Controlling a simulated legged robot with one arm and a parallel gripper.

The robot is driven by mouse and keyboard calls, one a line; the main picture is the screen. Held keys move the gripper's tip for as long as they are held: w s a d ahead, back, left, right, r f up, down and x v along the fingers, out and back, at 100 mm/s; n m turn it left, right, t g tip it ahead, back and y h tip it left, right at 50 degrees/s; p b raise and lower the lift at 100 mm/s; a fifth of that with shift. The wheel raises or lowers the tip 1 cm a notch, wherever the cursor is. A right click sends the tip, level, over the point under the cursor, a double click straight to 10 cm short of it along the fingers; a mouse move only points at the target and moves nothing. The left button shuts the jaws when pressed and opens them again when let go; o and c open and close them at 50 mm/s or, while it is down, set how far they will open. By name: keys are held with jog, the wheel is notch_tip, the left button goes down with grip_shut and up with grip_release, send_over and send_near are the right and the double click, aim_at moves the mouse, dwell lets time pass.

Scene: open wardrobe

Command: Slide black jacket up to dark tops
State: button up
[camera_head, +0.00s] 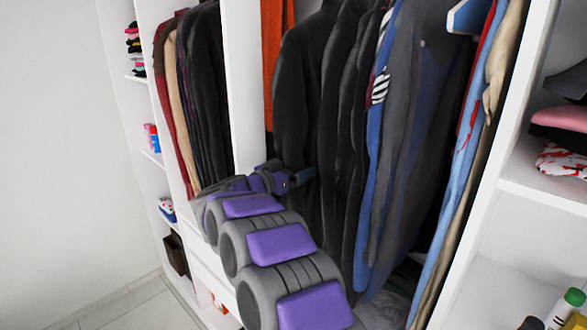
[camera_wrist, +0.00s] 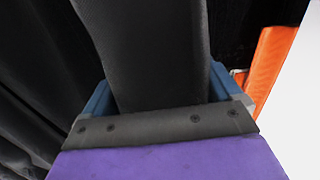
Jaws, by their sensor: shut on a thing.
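The black jacket (camera_head: 302,85) hangs in the middle wardrobe bay, at the left end of a row of dark garments. My gripper (camera_head: 303,175) is at its lower part. In the wrist view, a dark sleeve-like part of the black jacket (camera_wrist: 150,50) runs between the blue fingers of my gripper (camera_wrist: 158,95), which are shut on it. The dark tops (camera_head: 345,110) hang just to the right of the jacket, close against it in the head view. Their dark folds (camera_wrist: 30,110) also show at the left of the wrist view.
An orange garment (camera_head: 277,45) hangs left of the jacket, near the white divider (camera_head: 241,80). Blue and grey garments (camera_head: 405,130) hang to the right. A white shelf unit (camera_head: 540,190) stands at the far right.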

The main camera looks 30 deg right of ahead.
jog(key=shift+a+r, duration=0.15)
jog(key=shift+a, duration=0.15)
jog(key=shift+s+a, duration=0.1)
jog(key=shift+s, duration=0.2)
jog(key=shift+s+d+r, duration=0.1)
jog(key=shift+s+d, duration=0.4)
jog(key=shift+s, duration=0.25)
jog(key=o, duration=1.4)
jog(key=shift+s, duration=0.1)
jog(key=shift+a, duration=0.1)
jog(key=shift+a, duration=0.1)
jog(key=shift+a, duration=0.3)
jog(key=b+v, duration=0.1)
jog(key=v, duration=1.5)
jog(key=shift+s+a, duration=0.25)
